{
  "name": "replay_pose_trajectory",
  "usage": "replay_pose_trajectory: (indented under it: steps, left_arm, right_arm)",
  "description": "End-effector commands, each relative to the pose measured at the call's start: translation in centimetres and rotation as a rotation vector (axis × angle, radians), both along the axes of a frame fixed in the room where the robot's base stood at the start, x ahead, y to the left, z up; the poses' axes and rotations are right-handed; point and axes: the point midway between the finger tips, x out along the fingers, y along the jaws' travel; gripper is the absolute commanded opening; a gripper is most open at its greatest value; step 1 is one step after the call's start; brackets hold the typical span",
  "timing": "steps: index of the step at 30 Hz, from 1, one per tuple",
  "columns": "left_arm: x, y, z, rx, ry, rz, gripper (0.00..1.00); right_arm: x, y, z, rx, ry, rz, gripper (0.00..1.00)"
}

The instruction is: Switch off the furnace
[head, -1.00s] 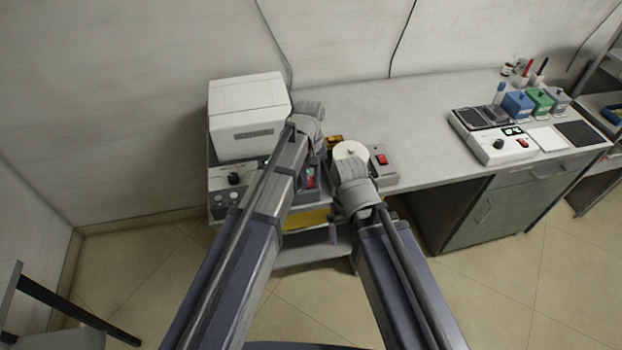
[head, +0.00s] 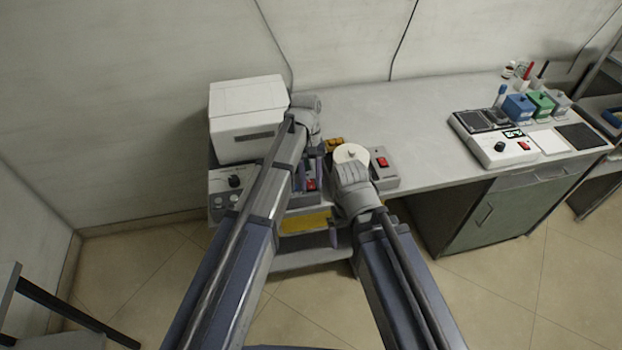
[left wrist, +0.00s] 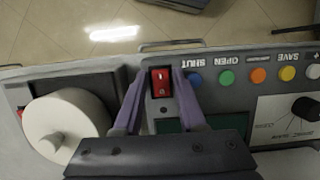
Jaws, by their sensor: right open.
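The furnace (head: 245,122) is a white box at the left end of the bench, above a grey control panel. A red rocker switch (head: 311,184) sits at the panel's right end; it also shows in the left wrist view (left wrist: 161,82). My left gripper (head: 309,169) is at the switch. In the left wrist view its purple fingers (left wrist: 158,78) are apart, one on each side of the switch, with nothing between them held. Whether they touch it, I cannot tell. My right gripper (head: 334,232) is open, low in front of the bench, mostly hidden by its own wrist.
Several coloured buttons (left wrist: 227,77) and a black dial (left wrist: 305,107) sit beside the switch. A grey device (head: 386,178) with a white round top and its own red switch stands close to the right. More instruments (head: 492,152) stand farther right. The mid-bench is clear.

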Motion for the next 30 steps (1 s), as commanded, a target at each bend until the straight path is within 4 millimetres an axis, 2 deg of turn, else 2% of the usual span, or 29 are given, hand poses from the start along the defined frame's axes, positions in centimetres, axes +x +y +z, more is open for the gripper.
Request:
replay_pose_trajectory:
  steps: [8,19,23,30]
  left_arm:
    - [0.5,0.1,2.1,0.0,0.0,0.0,0.4]
    - [1.6,0.5,6.8,0.0,0.0,0.0,0.4]
    - [1.9,0.6,7.5,0.0,0.0,0.0,0.4]
    - [1.9,0.6,7.4,0.0,0.0,0.0,0.4]
  right_arm:
    - [0.0,0.0,2.1,0.0,0.0,0.0,0.93]
    - [0.0,0.0,6.8,0.0,0.0,0.0,0.93]
    - [0.0,0.0,7.5,0.0,0.0,0.0,0.93]
    - [0.0,0.0,7.4,0.0,0.0,0.0,0.93]
